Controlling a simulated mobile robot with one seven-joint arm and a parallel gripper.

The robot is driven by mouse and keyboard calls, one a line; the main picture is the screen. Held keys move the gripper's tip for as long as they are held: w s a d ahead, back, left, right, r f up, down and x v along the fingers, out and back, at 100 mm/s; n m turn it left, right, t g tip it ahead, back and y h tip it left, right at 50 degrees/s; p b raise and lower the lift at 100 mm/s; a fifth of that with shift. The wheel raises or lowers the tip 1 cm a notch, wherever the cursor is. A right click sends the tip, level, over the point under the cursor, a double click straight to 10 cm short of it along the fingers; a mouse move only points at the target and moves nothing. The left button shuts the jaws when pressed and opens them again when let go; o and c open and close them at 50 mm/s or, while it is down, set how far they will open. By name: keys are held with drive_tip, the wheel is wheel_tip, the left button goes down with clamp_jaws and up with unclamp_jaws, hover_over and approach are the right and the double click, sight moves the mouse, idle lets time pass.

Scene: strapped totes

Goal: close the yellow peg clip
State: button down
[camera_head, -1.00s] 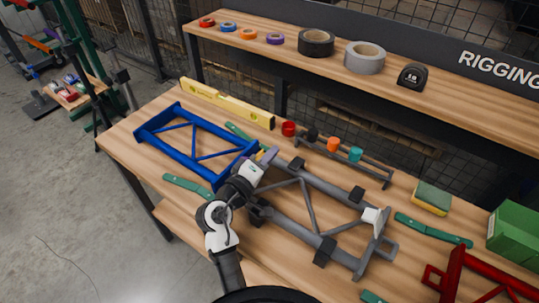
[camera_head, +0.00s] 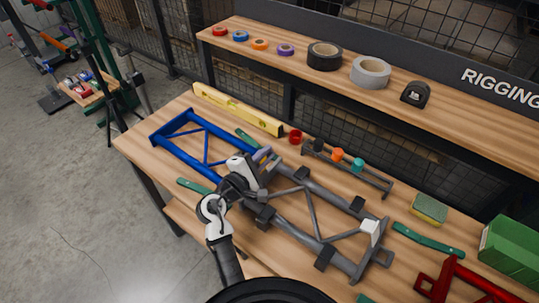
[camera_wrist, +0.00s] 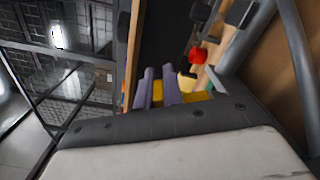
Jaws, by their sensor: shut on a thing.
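My gripper (camera_head: 263,156) is over the left end of the grey frame (camera_head: 310,210) in the head view. In the wrist view its two purple fingers (camera_wrist: 157,88) stand close together. A yellow piece shows between them and to their right; I take it to be the yellow peg clip (camera_wrist: 157,93), with the fingers shut on it. Most of the clip is hidden behind the fingers and wrist, and I cannot tell whether it is open or closed. In the head view my gripper hides it.
A blue frame (camera_head: 206,163) lies left, and a yellow level (camera_head: 238,110) behind it. A red cup-like piece (camera_head: 295,136) and a rack (camera_head: 350,172) with orange and teal pieces stand behind the grey frame. Tape rolls (camera_head: 324,56) sit on the upper shelf.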

drive_tip(key=n, duration=0.2)
drive_tip(key=w+a+n, duration=0.1)
drive_tip(key=shift+a+f+n, duration=0.15)
drive_tip(key=shift+a+n, duration=0.15)
drive_tip(key=shift+n, duration=0.1)
drive_tip(key=n, duration=0.1)
drive_tip(key=a+n, duration=0.1)
drive_tip(key=shift+w+f+n, duration=0.3)
drive_tip(key=shift+w, duration=0.1)
drive_tip(key=n, duration=0.1)
drive_tip(key=a+f+n, duration=0.1)
drive_tip(key=n, duration=0.1)
drive_tip(key=shift+w, duration=0.35)
drive_tip(key=shift+w+a+f+n, duration=0.15)
drive_tip(key=shift+f+n, duration=0.15)
drive_tip(key=shift+n, duration=0.5)
drive_tip(key=shift+w+a+f+n, duration=0.1)
drive_tip(key=shift+f+n, duration=0.15)
drive_tip(key=shift+n, duration=0.55)
drive_tip(key=c, duration=1.5)
unclamp_jaws()
drive_tip(key=shift+s, duration=0.1)
drive_tip(key=b+v, duration=0.3)
drive_tip(key=v, duration=1)
drive_tip(key=shift+s+a+b, duration=0.25)
drive_tip(key=shift+s+b, duration=0.05)
drive_tip(key=shift+b, duration=0.1)
